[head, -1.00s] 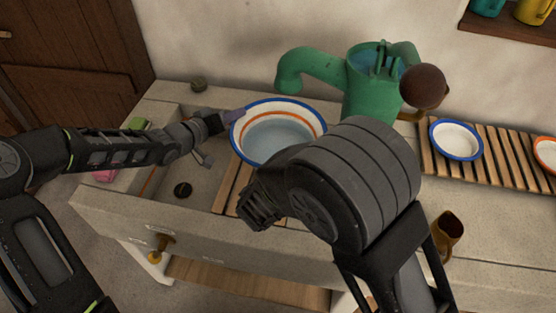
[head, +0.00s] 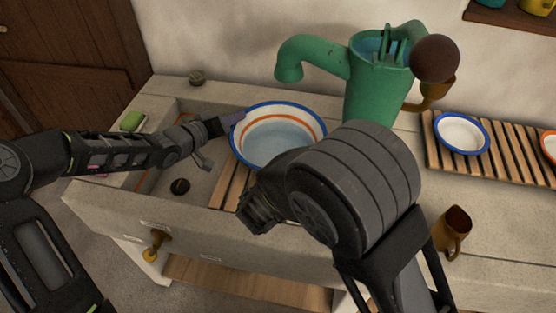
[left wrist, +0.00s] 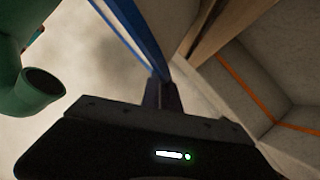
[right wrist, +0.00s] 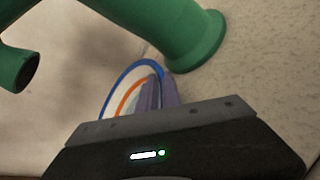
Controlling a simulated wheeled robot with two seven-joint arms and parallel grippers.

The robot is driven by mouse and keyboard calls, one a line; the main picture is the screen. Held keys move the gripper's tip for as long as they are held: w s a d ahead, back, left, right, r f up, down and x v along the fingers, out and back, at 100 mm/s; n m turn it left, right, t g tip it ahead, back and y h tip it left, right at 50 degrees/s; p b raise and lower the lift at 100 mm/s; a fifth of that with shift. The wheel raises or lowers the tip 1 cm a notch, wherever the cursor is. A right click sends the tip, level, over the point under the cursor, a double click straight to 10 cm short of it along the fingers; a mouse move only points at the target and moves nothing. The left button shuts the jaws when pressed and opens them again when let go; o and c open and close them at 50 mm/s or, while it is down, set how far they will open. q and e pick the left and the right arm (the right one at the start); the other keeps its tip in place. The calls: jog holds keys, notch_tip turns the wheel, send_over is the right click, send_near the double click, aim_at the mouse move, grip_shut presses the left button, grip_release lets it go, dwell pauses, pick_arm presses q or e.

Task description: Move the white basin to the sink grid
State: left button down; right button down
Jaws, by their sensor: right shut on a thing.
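The white basin (head: 278,133), with a blue rim and an orange stripe, is level over the right part of the stone sink, below the pump. The slatted wooden sink grid (head: 231,184) shows below and in front of it; I cannot tell whether they touch. My left gripper (head: 229,120) is shut on the basin's left rim, seen also in the left wrist view (left wrist: 162,88). My right gripper (right wrist: 160,85) is shut on the basin's rim near the pump foot. In the head view my right arm hides that gripper and the basin's near right side.
A green pump (head: 380,90) with a brown knob stands behind the basin, its spout to the left. A drain plug (head: 180,186) lies in the open left sink part. Green soap (head: 132,121) is on the left edge. A brown jug (head: 452,230) and a rack (head: 500,150) with bowls stand right.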

pick_arm(q)
jog(key=shift+s+d+f, duration=0.1)
jog(key=shift+d+f, duration=0.3)
jog(key=shift+d, duration=0.1)
pick_arm(e)
jog(key=shift+w+a+f, duration=0.1)
jog(key=shift+a+f, duration=0.25)
pick_arm(q)
jog(key=c, duration=1.7)
grip_release()
jog(key=shift+a, duration=0.15)
pick_arm(e)
jog(key=c, duration=1.6)
grip_release()
jog(key=shift+d, duration=0.1)
jog(key=shift+c, duration=0.2)
pick_arm(q)
jog(key=shift+o, duration=0.5)
pick_arm(e)
jog(key=shift+o, duration=0.5)
pick_arm(q)
jog(key=shift+a, duration=0.2)
pick_arm(e)
jog(key=shift+d, duration=0.15)
pick_arm(q)
jog(key=v, duration=1.2)
pick_arm(e)
jog(key=shift+s, duration=0.2)
jog(key=v, duration=1.2)
